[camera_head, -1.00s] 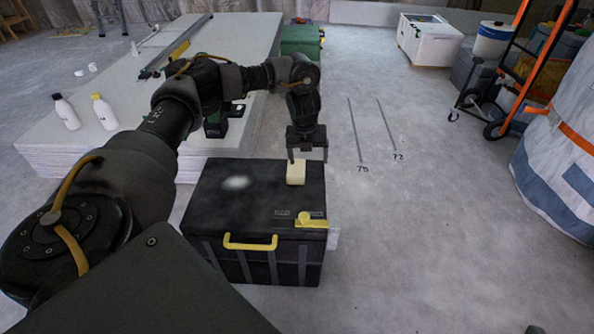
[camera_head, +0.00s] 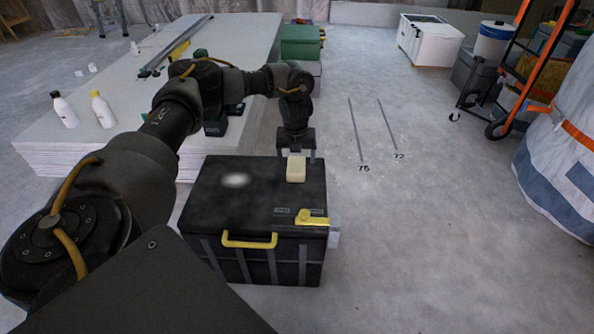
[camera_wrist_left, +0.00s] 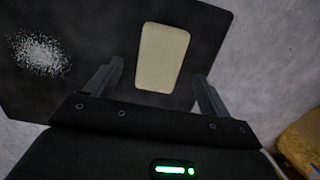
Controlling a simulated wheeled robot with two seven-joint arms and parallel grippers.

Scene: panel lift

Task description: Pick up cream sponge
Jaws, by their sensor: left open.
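The cream sponge (camera_head: 296,169) lies on the lid of the black toolbox (camera_head: 225,200), near its far right corner. It also shows in the left wrist view (camera_wrist_left: 162,58), ahead of and between the two fingers. In the left wrist view my left gripper (camera_wrist_left: 155,82) is open and empty, with a gap on each side of the sponge. My right gripper is not in view.
White powder (camera_head: 236,181) lies on the lid left of the sponge. A stack of white panels (camera_head: 80,135) with two bottles stands behind left.

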